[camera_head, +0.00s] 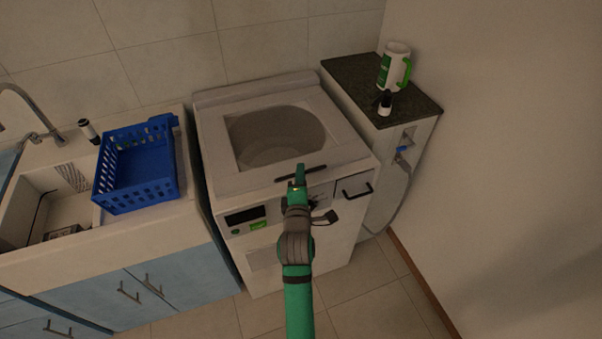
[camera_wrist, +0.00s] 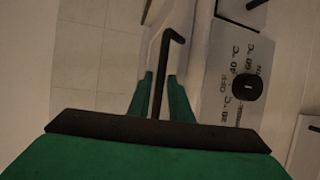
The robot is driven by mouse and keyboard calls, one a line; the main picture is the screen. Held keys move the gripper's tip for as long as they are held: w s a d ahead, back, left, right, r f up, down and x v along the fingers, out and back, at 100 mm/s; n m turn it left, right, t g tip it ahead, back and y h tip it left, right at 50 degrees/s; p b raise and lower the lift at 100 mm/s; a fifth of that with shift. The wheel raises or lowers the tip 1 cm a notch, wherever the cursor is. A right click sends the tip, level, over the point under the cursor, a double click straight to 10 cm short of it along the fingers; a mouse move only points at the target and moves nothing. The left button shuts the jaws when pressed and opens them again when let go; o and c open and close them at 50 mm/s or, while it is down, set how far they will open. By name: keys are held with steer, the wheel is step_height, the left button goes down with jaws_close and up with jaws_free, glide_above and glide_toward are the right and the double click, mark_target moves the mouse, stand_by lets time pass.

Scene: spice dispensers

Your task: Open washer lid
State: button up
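The white washer (camera_head: 225,178) stands in the middle of the head view, with its front panel facing me. Its lid (camera_head: 338,142) lies flat on top, and the drum shows through the large window (camera_head: 278,135). A dark bar handle (camera_head: 316,169) runs along the lid's front edge. My gripper (camera_head: 299,170) is at this handle, coming from the front. In the wrist view my gripper (camera_wrist: 161,80) has its two green fingers on either side of the dark bar (camera_wrist: 165,65), with narrow gaps beside it. The fingers look open around the bar. The fingertips' depth past the bar is hard to judge.
A dial (camera_wrist: 247,87) with temperature marks is beside the fingers. A second handle (camera_head: 356,192) is on the washer's front right. A blue basket (camera_head: 137,170) stands on the sink counter at left.

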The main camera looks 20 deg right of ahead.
steer(key=shift+w+d+f, duration=0.1)
steer(key=shift+w+d, duration=0.1)
steer(key=shift+w, duration=0.35)
jaws_close()
